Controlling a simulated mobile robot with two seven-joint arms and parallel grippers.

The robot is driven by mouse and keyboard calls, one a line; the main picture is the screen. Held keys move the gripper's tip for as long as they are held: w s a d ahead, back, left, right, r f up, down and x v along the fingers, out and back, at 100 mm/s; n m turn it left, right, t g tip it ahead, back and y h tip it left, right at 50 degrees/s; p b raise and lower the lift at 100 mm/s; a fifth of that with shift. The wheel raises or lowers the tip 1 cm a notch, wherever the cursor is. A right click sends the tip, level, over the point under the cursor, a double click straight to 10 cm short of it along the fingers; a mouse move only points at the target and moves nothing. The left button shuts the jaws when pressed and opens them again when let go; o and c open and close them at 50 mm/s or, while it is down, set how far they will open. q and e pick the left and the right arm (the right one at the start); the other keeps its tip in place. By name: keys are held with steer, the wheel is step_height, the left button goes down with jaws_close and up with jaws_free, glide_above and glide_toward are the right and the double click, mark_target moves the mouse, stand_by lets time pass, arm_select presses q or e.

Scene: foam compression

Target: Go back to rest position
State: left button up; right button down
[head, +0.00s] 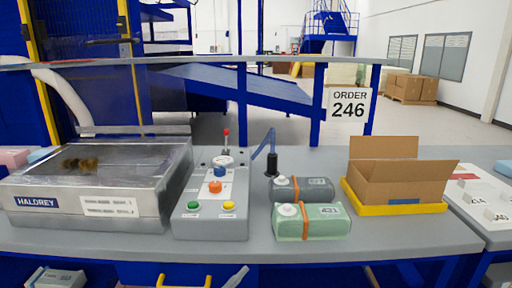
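Neither of my grippers shows in the head view. A green wrapped foam block (325,224) with an orange band and a white cap lies on the grey workbench (270,246). A dark grey wrapped block (317,187) with a similar band and cap lies just behind it. An open cardboard box (395,183) with raised flaps stands in a yellow tray (405,209) to their right. The metal Haldrey machine (130,206) is at the left; some brown objects (80,163) show at its top.
A grey control box (205,221) with coloured buttons stands beside the machine. A sheet with tags (480,201) lies at the right. Below the front edge are a yellow bar (184,279) and a grey package (57,278).

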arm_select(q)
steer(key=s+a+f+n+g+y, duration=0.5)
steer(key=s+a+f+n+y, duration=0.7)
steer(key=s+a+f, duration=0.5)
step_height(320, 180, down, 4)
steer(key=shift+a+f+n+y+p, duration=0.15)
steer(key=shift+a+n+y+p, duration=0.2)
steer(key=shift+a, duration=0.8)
